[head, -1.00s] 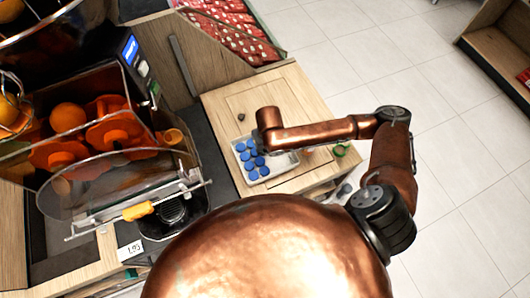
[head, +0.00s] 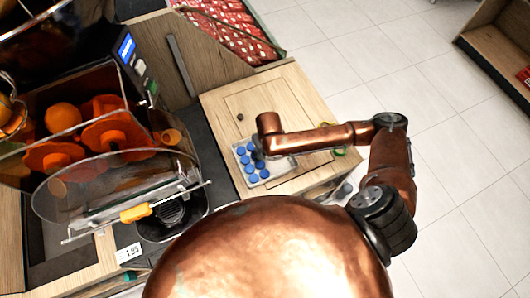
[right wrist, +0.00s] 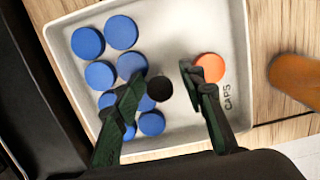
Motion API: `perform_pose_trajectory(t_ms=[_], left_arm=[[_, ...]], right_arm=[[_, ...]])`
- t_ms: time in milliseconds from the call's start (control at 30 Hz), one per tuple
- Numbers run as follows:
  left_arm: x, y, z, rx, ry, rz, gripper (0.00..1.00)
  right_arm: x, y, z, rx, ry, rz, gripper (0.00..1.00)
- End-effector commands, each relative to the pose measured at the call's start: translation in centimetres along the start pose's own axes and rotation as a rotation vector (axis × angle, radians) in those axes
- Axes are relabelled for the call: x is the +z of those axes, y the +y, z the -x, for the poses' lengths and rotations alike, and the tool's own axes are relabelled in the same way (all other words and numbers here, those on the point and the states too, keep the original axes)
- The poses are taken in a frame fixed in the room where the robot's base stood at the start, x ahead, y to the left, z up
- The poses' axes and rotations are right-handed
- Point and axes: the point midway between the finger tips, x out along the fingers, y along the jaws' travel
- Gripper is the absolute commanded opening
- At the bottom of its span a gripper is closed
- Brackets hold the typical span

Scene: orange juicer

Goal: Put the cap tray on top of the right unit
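The cap tray (right wrist: 205,30) is a shallow light-grey tray marked CAPS, holding several blue caps, a black cap and an orange cap. In the head view the tray (head: 283,168) appears to rest on the wooden unit top (head: 225,108), near its front edge. My right gripper (right wrist: 161,76) is open above the tray, its dark fingers apart on either side of the black cap and gripping nothing. In the head view my right arm partly hides the tray. How high the fingers are above the tray is unclear. My left gripper is not in view.
The orange juicer (head: 120,150), with a clear cover, stands left of the wooden unit. A small dark knob (head: 240,117) is on the unit top. A rounded orange-brown object (right wrist: 298,75) lies right of the tray. Red packs (head: 228,30) are behind. Tiled floor (head: 460,190) is clear at right.

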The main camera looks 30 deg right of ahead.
Motion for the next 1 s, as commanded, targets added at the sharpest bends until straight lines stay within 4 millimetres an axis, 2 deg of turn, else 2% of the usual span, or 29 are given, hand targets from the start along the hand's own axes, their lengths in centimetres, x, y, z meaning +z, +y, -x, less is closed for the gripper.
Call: perform_pose_trajectory(t_ms=[267, 367, 700, 833, 1000], left_arm=[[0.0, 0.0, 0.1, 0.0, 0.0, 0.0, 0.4], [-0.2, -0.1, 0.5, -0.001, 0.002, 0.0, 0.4], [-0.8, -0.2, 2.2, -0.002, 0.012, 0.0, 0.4], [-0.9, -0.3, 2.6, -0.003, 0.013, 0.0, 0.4], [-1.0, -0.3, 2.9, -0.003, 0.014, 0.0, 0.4]], right_arm=[[0.1, 0.0, 0.5, 0.001, 0.0, 0.0, 0.37], [0.1, 0.1, 1.9, 0.002, -0.003, 0.001, 0.37], [0.2, 0.0, 9.0, 0.001, -0.004, 0.001, 0.37], [0.2, 0.0, 10.9, 0.001, -0.004, 0.001, 0.37], [0.1, 0.0, 12.1, 0.0, 0.0, -0.001, 0.37]])
